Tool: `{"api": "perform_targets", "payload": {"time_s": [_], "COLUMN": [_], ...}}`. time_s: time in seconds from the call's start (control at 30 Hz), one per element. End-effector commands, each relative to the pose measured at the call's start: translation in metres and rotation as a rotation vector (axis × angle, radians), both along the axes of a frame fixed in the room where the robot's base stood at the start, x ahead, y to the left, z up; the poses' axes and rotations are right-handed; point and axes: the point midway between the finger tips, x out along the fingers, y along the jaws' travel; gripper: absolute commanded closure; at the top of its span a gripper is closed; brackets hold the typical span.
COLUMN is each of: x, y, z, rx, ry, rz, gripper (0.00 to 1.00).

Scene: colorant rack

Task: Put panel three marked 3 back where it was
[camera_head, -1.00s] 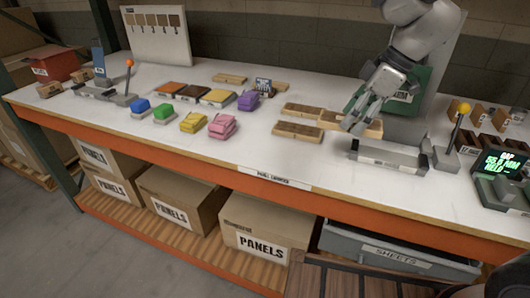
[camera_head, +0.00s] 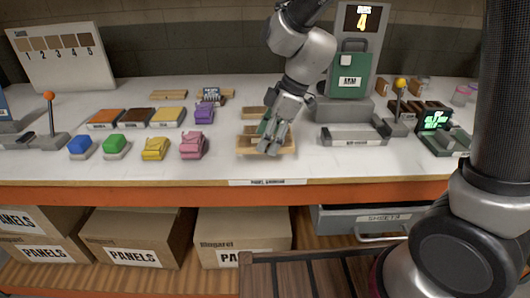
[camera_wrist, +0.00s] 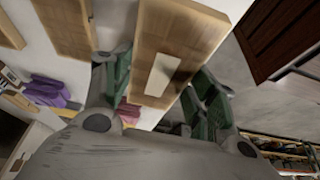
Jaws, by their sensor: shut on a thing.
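My gripper (camera_head: 268,140) is low over the front middle of the bench. It is shut on a wooden panel (camera_wrist: 182,42), which shows between its green-padded fingers in the wrist view, with a blank-looking pale label on it. In the head view wood (camera_head: 284,148) shows around the fingertips; I cannot tell how much is the held panel and how much a panel under it. Another wooden panel (camera_head: 252,113) lies just behind; loose panels also show in the wrist view (camera_wrist: 64,22). No number 3 is readable on the held panel.
A grey fixture (camera_head: 352,135) stands right of the gripper, with a yellow-knobbed lever (camera_head: 400,85) beside it. Coloured blocks such as the pink one (camera_head: 193,146) stand to the left. A board numbered 1 to 5 (camera_head: 65,65) stands back left. The bench's orange front edge (camera_head: 160,195) is close.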

Motion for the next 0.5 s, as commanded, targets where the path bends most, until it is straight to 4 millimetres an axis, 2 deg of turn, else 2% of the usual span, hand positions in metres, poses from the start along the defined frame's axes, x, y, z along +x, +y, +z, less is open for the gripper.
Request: {"api": "perform_targets", "payload": {"time_s": [0.3, 0.5], "x": [0.000, 0.000], "y": [0.000, 0.000], "z": [-0.040, -0.045], "rx": [0.000, 0.000], "ry": [0.001, -0.001], "rz": [-0.002, 0.001], "gripper": [0.72, 0.72]}}
